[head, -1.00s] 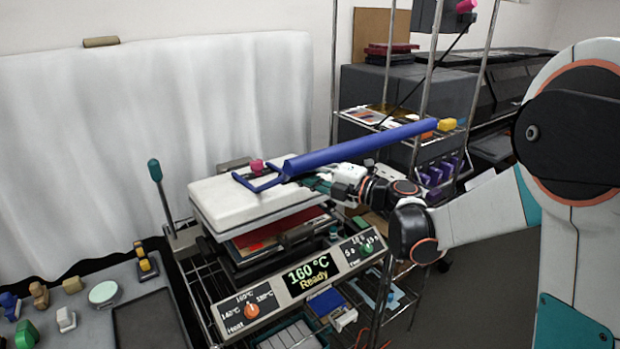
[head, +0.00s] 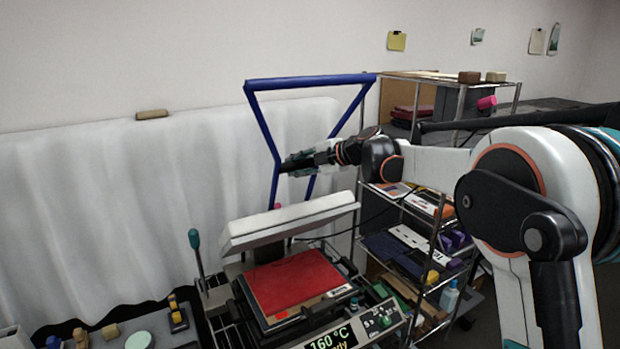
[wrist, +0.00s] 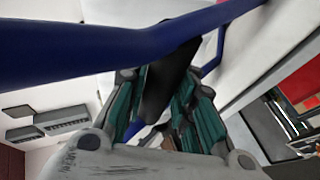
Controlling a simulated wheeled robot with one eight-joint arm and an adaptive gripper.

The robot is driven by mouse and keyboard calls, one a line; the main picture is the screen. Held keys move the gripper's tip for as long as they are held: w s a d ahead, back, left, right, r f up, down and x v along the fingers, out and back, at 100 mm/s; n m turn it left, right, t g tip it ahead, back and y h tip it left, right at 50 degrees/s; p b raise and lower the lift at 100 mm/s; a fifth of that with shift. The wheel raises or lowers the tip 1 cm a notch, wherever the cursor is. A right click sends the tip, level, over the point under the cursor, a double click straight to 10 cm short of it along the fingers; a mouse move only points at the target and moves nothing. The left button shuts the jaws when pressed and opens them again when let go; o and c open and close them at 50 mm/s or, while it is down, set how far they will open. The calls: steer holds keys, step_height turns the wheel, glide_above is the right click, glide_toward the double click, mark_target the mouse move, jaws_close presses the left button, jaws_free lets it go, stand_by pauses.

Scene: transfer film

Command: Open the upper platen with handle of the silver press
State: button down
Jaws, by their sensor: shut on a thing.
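The silver press has its white upper platen (head: 288,222) raised and tilted back above the lower bed. Its blue handle (head: 310,83) stands up as an open frame against the wall. My gripper (head: 288,164) is shut on the left bar of the handle, below its bend. In the wrist view, the blue handle (wrist: 85,50) crosses close in front of my gripper (wrist: 168,85); the exact finger contact is partly hidden. A red sheet (head: 295,280) lies on the lower bed. The control panel (head: 350,332) is partly cut off at the bottom.
A wire shelf (head: 437,225) with several supplies stands right of the press, under my arm. A lever with a teal knob (head: 194,238) rises at its left. A white curtain (head: 100,220) hangs behind. Small items stand on the bench at lower left.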

steer(key=w+a+r+p, duration=0.2)
steer(key=w+a+r, duration=0.2)
steer(key=w, duration=0.2)
steer(key=shift+w+a+r+p, duration=0.15)
steer(key=shift+w+a+p, duration=0.1)
steer(key=shift+w+p, duration=0.15)
steer(key=c, duration=1.4)
jaws_free()
steer(key=shift+o, duration=0.3)
steer(key=shift+s, duration=0.1)
steer(key=v, duration=1.2)
steer(key=shift+r, duration=0.1)
